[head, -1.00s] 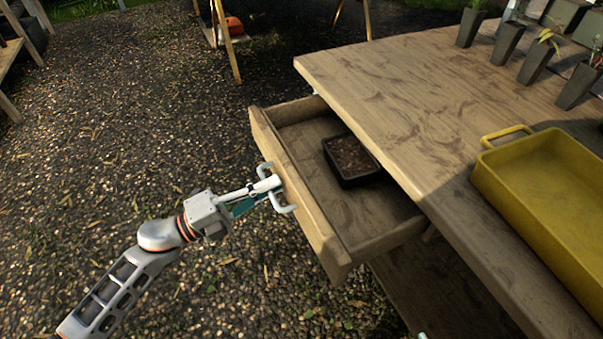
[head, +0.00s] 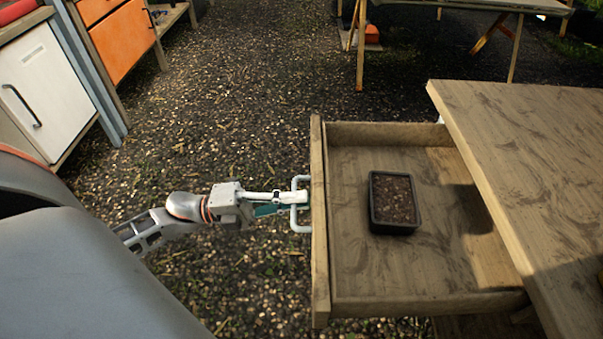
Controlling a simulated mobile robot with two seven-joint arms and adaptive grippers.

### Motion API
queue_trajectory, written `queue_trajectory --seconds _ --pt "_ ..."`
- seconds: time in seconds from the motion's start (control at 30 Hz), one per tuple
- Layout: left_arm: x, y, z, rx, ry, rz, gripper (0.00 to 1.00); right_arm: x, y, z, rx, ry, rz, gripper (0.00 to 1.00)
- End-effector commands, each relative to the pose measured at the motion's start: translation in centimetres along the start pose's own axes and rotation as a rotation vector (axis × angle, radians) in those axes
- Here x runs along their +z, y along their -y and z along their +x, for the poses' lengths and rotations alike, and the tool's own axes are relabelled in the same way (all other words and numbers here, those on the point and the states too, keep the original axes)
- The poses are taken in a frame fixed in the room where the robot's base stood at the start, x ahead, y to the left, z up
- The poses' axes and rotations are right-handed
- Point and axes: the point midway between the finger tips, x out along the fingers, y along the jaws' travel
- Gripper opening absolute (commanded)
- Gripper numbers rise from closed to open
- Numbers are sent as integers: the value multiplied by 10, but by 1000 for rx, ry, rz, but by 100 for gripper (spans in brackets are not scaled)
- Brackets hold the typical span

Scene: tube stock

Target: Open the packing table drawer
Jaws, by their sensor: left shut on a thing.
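The packing table (head: 530,190) stands at the right with a bare wooden top in view. Its wooden drawer (head: 350,270) is pulled well out to the left, and its inside shows. A white bar handle (head: 294,226) is on the drawer front. My left gripper (head: 290,198) is shut on this handle, with its arm coming in from the left. A small dark tray of soil (head: 394,203) lies in the drawer. My right gripper is not in view.
A white cabinet (head: 45,90) and an orange one (head: 122,38) stand at the upper left. Another wooden table (head: 480,4) is at the back. The gravel floor (head: 250,110) left of the drawer is clear.

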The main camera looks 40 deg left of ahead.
Motion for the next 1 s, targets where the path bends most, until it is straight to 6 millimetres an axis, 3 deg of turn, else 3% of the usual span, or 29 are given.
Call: queue_trajectory --seconds 0.2,0.23,0.27,0.63,0.77,1.0 --pt "1 0 0 0 2 1 0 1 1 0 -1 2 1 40" --pt "1 0 0 0 2 1 12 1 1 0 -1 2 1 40" --pt "1 0 0 0 2 1 14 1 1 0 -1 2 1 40" --pt "0 0 -3 1 1 -1 14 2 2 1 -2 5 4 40" --pt "1 -1 -17 4 2 -2 14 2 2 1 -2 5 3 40" --pt "0 -2 -66 5 3 -3 14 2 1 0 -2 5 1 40"
